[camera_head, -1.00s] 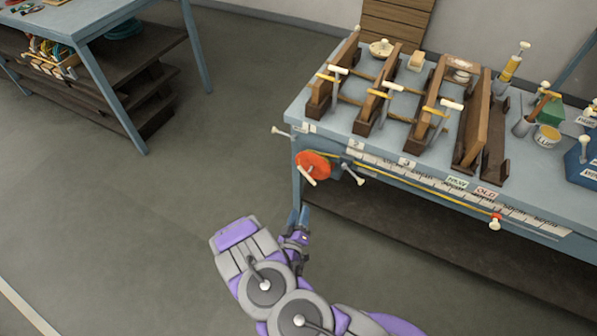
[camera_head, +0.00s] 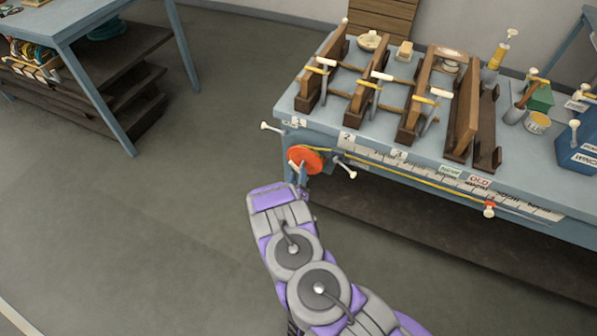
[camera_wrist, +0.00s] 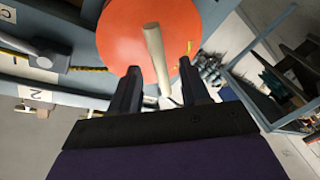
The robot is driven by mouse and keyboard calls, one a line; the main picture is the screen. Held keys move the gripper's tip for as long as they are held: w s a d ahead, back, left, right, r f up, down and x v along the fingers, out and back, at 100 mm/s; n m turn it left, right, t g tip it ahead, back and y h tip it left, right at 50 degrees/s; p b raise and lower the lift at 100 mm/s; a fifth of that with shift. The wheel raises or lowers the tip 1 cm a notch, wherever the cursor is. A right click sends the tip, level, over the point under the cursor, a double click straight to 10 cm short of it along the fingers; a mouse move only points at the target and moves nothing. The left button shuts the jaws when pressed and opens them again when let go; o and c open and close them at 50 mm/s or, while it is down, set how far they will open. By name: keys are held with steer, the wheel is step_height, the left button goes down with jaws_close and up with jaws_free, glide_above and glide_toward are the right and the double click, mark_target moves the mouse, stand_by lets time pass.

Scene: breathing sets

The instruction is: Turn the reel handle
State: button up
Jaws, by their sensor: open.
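The orange reel (camera_head: 308,159) is mounted at the left front corner of the workbench, and it fills the upper middle of the wrist view (camera_wrist: 120,38). Its cream handle (camera_head: 294,166) sticks out from the reel face. In the wrist view the handle (camera_wrist: 156,58) reaches down between the two dark fingers of my gripper (camera_wrist: 160,82). The fingers are open, one on each side of the handle, with gaps showing. In the head view my arm hides most of my gripper just below the reel.
A yellow line (camera_head: 410,182) runs from the reel along the ruled bench front to a red marker (camera_head: 489,206). White-tipped knobs (camera_head: 345,168) project near the reel. Wooden frames (camera_head: 365,85) stand on the workbench (camera_head: 330,128). Another table (camera_head: 60,25) is at left; the floor between is clear.

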mark_target(299, 169)
steer(key=shift+w+d, duration=0.1)
steer(key=shift+w, duration=1.55)
steer(key=shift+c, duration=0.4)
jaws_close()
